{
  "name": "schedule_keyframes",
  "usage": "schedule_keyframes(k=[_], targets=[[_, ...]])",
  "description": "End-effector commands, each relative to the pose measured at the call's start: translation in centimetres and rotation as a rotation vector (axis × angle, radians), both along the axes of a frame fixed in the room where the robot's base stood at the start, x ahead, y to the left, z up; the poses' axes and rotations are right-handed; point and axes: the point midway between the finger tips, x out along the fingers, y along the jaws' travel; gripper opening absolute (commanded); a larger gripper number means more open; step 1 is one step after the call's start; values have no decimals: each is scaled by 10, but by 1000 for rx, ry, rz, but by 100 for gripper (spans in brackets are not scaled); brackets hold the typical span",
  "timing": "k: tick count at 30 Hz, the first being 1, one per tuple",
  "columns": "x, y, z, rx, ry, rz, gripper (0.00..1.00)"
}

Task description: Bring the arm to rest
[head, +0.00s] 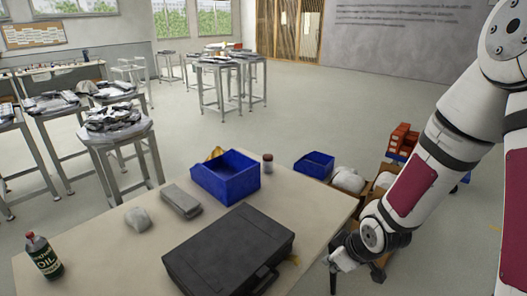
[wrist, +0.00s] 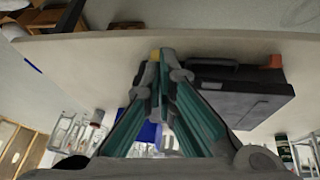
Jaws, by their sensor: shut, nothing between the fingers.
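My arm comes down at the right of the head view. My gripper (head: 336,266) is beside the right edge of the table (head: 120,262), close to the black case (head: 228,252). In the wrist view the two fingers meet at their tips (wrist: 158,62), with nothing held between them. That view looks upside down, with the black case (wrist: 238,88) to the right of the fingers and the table's edge near the top. I cannot tell exactly how high the gripper is relative to the tabletop.
The table also holds a blue bin (head: 226,178), a grey block (head: 181,201), a pale lump (head: 137,219), a dark oil bottle (head: 43,257) and a small brown jar (head: 267,164). Another blue bin (head: 314,164) and orange boxes (head: 402,140) stand beyond the table. Stools are at the left.

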Motion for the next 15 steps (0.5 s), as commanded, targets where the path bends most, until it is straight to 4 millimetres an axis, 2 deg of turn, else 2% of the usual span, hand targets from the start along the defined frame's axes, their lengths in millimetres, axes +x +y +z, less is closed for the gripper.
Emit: schedule_keyframes(k=[1, 8, 15], targets=[[2, -6, 20, -29, -8, -24, 0], [-11, -29, 99, -107, -5, -188, 0], [-46, -36, 180, -111, -22, -372, 0]])
